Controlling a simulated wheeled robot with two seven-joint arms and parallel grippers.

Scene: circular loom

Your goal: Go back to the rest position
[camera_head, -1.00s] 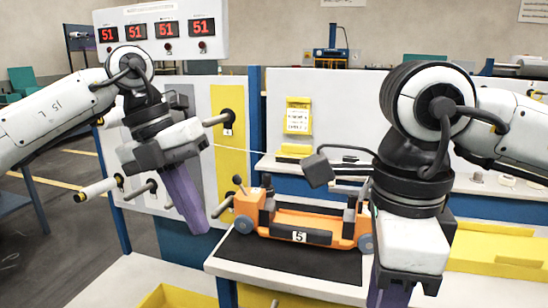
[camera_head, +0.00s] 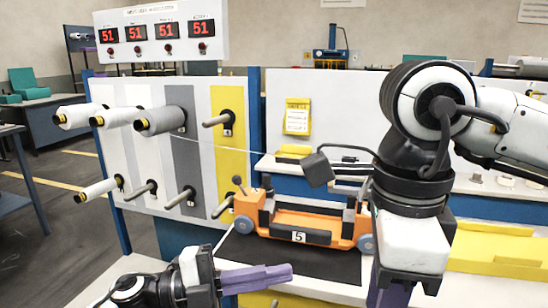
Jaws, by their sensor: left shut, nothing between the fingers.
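My left gripper (camera_head: 285,274) is low at the bottom centre, its purple fingers shut with nothing between them, pointing right. It is in front of the black mat (camera_head: 270,254) on the white table, below the orange shuttle device marked 5 (camera_head: 285,225). My right arm is at the right; its gripper (camera_head: 388,296) is cut off by the bottom edge, so its fingertips are hidden. The panel (camera_head: 215,150) at the left holds several pegs, with white rolls (camera_head: 80,115) and a grey roll (camera_head: 160,120) on the upper row.
A display box (camera_head: 160,30) with red readouts of 51 stands above the panel. A yellow tray (camera_head: 497,250) lies at the right beyond my right arm. A yellow bin (camera_head: 268,300) is under the table edge. The space before the panel is clear.

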